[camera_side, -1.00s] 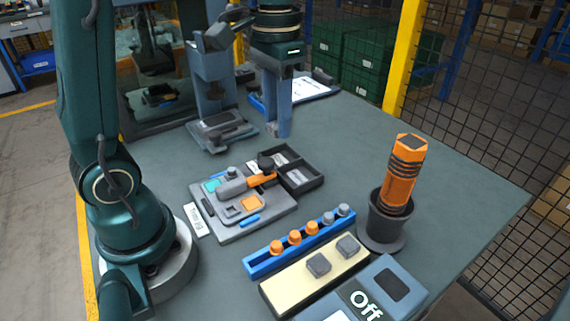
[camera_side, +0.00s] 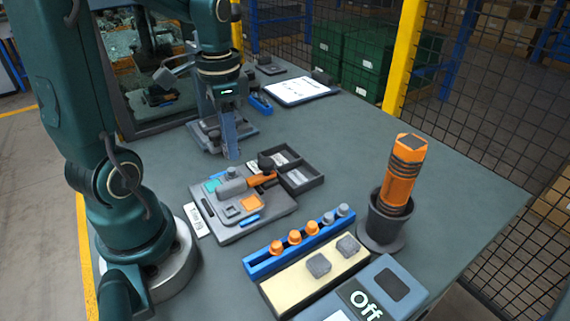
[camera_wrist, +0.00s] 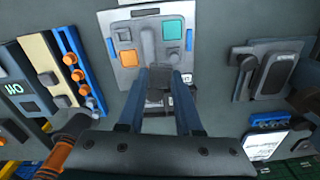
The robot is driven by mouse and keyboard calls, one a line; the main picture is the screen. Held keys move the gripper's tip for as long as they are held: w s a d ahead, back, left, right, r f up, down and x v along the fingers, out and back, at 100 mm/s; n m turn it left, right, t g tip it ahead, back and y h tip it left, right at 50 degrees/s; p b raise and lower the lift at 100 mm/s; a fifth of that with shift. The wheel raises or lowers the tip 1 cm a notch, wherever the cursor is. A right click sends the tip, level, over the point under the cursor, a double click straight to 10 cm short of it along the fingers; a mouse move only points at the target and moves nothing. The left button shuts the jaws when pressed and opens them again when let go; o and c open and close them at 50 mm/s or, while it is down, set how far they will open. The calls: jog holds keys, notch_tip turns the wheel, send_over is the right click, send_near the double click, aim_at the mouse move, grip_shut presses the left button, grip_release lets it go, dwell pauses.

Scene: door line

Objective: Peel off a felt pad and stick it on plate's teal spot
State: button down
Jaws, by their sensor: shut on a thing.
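The grey plate (camera_side: 240,232) lies flat on the table, with a teal spot (camera_side: 212,186) and an orange spot (camera_side: 250,203). The teal spot is bare in the wrist view (camera_wrist: 173,29). A grey clamp (camera_side: 232,184) with an orange handle sits on the plate. The cream strip (camera_side: 287,290) bears two dark grey felt pads, one nearer (camera_side: 318,265) and one farther (camera_side: 347,246). My gripper (camera_side: 232,155) is above the table behind the plate. Its fingers are shut on a dark grey piece (camera_wrist: 157,98), apparently a felt pad, mostly hidden between them.
A black tray (camera_side: 300,180) adjoins the plate. An orange torch (camera_side: 402,172) stands in a dark holder. A grey press (camera_side: 205,138) is behind my gripper.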

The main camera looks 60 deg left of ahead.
jog(key=shift+s+a+f+n, duration=0.4)
jog(key=shift+s+f, duration=0.25)
jog(key=shift+f, duration=0.5)
jog(key=shift+s+a+f+n, duration=0.4)
jog(key=shift+s+f, duration=0.2)
jog(key=shift+f, duration=0.55)
jog(key=shift+s+a+f+n, duration=0.3)
jog(key=shift+s+a+f, duration=0.3)
jog(key=shift+f, duration=0.55)
jog(key=shift+d+f, duration=0.1)
jog(key=shift+f, duration=0.55)
jog(key=c, duration=0.5)
grip_release()
jog(key=shift+r, duration=2.6)
